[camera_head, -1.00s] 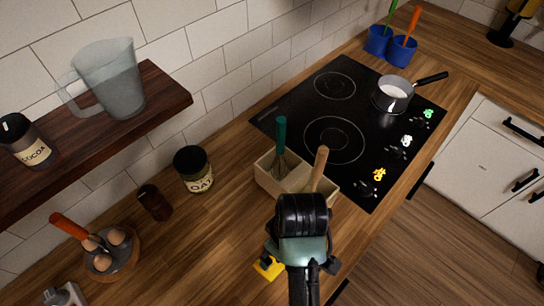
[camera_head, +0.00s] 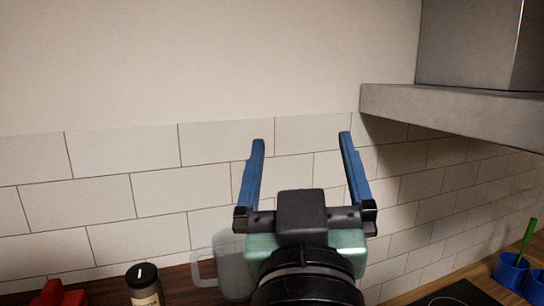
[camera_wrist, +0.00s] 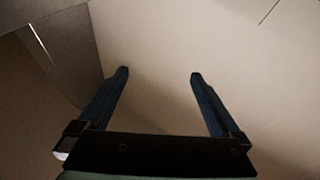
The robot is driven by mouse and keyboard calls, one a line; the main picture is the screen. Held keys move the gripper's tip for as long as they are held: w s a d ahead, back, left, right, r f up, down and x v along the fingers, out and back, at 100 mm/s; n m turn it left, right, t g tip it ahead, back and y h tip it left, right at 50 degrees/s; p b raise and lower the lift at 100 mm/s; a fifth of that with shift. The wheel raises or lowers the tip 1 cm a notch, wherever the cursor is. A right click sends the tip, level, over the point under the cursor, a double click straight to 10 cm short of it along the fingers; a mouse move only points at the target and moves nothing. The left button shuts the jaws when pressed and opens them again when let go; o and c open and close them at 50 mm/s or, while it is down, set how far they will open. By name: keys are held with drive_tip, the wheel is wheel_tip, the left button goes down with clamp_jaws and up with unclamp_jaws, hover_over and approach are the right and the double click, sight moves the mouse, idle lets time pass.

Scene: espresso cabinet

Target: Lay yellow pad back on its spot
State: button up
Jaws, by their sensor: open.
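My gripper (camera_head: 302,140) is raised in front of the tiled wall in the head view, with its two blue fingers pointing up and spread wide apart. In the wrist view my gripper (camera_wrist: 159,75) is also open, with nothing between its fingers and only plain wall beyond. The yellow pad is not in view in either current picture.
A range hood (camera_head: 455,113) juts out at the upper right. A clear pitcher (camera_head: 232,265) stands on the wooden shelf behind my gripper, beside a dark-lidded jar (camera_head: 144,285). A red object (camera_head: 58,294) is at the lower left. Blue cups (camera_head: 511,270) and a cooktop edge (camera_head: 462,292) show at the lower right.

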drive_tip(key=s+a+r+t+y, duration=0.1)
drive_tip(key=s+a+r+t, duration=0.2)
drive_tip(key=s+r, duration=0.5)
wheel_tip(320, 180, up, 2)
drive_tip(key=shift+r+m+t, duration=0.25)
drive_tip(key=shift+m+t, duration=0.05)
drive_tip(key=shift+t, duration=0.6)
drive_tip(key=shift+s, duration=0.1)
